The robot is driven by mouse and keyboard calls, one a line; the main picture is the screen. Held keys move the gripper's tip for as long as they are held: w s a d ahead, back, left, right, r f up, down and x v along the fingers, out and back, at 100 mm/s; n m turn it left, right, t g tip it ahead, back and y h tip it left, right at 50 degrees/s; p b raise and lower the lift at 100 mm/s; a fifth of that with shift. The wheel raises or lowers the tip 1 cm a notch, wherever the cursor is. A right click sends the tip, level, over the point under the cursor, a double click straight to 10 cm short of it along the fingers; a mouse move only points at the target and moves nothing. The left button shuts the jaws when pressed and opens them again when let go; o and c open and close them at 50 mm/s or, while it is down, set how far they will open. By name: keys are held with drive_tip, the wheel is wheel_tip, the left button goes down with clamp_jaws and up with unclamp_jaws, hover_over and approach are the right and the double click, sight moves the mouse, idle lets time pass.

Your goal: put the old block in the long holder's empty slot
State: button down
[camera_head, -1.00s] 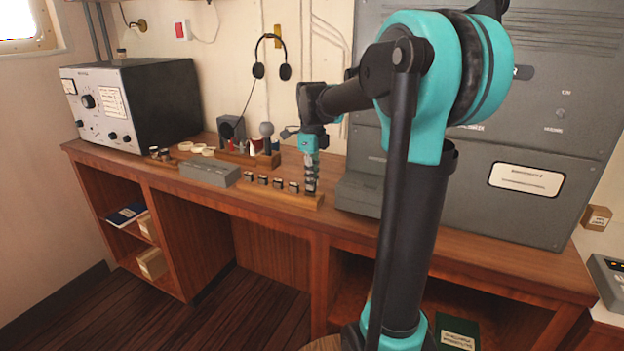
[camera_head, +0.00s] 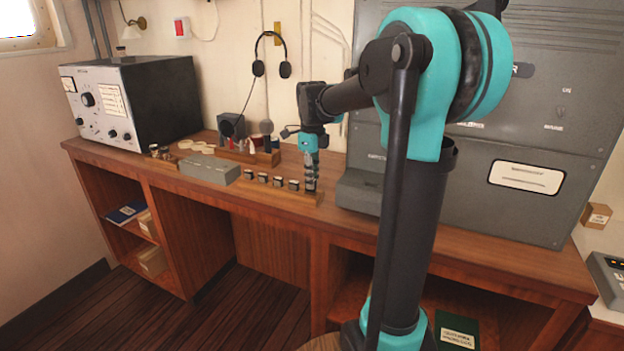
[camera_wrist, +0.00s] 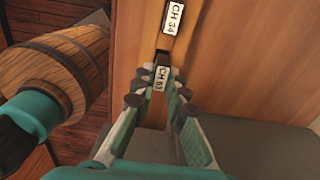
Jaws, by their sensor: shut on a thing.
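The long holder (camera_head: 298,197) is a low wooden strip near the desk's front edge, with several small dark, light-topped blocks in a row along it. My gripper (camera_head: 311,187) points down at the holder's right end. In the wrist view its fingers (camera_wrist: 158,92) are shut on a small dark block with a white label (camera_wrist: 160,77), seemingly the old block. The label's number is hard to read. A neighbouring block labelled CH 34 (camera_wrist: 173,18) stands apart from it. The held block's lower end is hidden, so I cannot tell whether it is seated in a slot.
A grey box (camera_head: 210,170) lies left of the holder. A wooden rack (camera_head: 247,158) with assorted items stands behind. A grey console (camera_head: 360,192) is close on the gripper's right. A round wooden barrel-like thing (camera_wrist: 75,65) shows at left in the wrist view.

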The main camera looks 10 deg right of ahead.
drive_tip(key=shift+f, duration=1.1)
idle(2.5)
drive_tip(key=c, duration=1.5)
unclamp_jaws()
drive_tip(key=shift+o, duration=0.2)
wheel_tip(320, 180, up, 12)
